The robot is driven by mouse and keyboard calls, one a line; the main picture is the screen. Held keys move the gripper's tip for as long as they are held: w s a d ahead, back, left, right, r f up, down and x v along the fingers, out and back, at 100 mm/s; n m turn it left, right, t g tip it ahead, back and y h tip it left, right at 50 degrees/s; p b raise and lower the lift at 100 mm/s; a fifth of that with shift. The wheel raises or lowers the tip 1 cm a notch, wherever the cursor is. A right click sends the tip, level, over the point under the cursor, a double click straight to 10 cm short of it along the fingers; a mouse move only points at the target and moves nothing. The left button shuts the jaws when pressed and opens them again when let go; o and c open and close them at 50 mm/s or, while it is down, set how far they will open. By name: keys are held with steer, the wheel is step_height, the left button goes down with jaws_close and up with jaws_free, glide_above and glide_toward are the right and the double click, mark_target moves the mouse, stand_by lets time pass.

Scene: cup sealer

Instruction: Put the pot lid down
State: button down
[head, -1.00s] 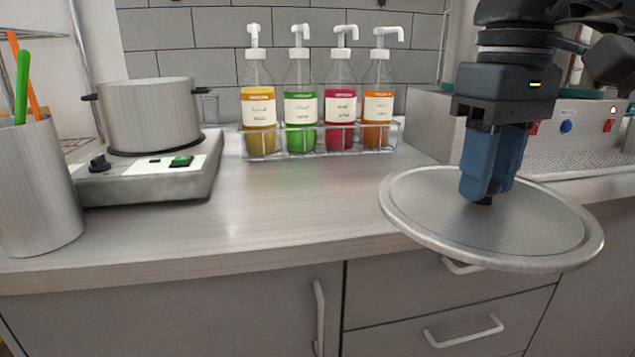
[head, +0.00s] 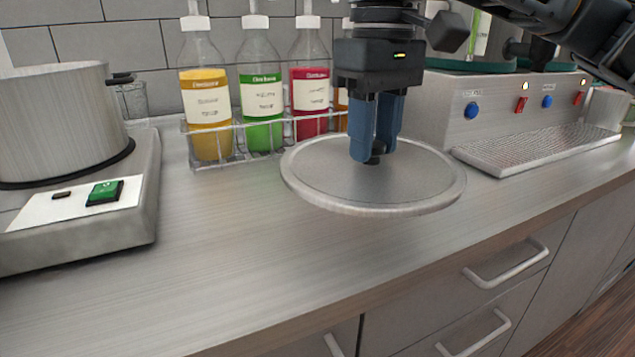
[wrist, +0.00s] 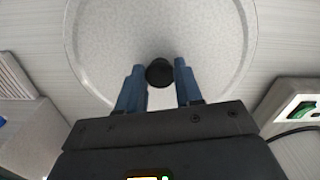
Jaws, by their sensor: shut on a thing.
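The pot lid (head: 425,188) is a round grey metal disc with a raised rim and a small black knob. My gripper (head: 373,158) points down and is shut on the knob, with its blue fingers on either side of it. In the head view the lid is level and over the counter, close to its surface; I cannot tell if it touches. In the wrist view the lid (wrist: 205,45) lies beyond the fingertips, with the black knob (wrist: 159,72) between them. The pot (head: 60,120) stands on the burner at the left, without a lid on it.
A wire rack (head: 235,142) of syrup bottles stands just behind and left of the lid. A metal machine with a drip tray (head: 535,146) is at the right. The counter (head: 240,255) in front of the lid and burner (head: 90,225) is clear.

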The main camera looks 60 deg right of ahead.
mark_target(323, 147)
steer(key=w+f, duration=0.1)
steer(key=w, duration=0.1)
steer(key=w+f, duration=0.2)
steer(key=w, duration=0.1)
steer(key=w+f, duration=0.1)
steer(key=w, duration=0.1)
steer(key=shift+w+d+f, duration=0.3)
steer(key=shift+d, duration=0.1)
steer(key=shift+f, duration=2)
steer(key=shift+f, duration=0.2)
steer(key=c, duration=0.8)
jaws_free()
steer(key=shift+o, duration=0.2)
steer(key=shift+r, duration=0.1)
step_height(323, 147, up, 12)
steer(key=shift+r, duration=0.1)
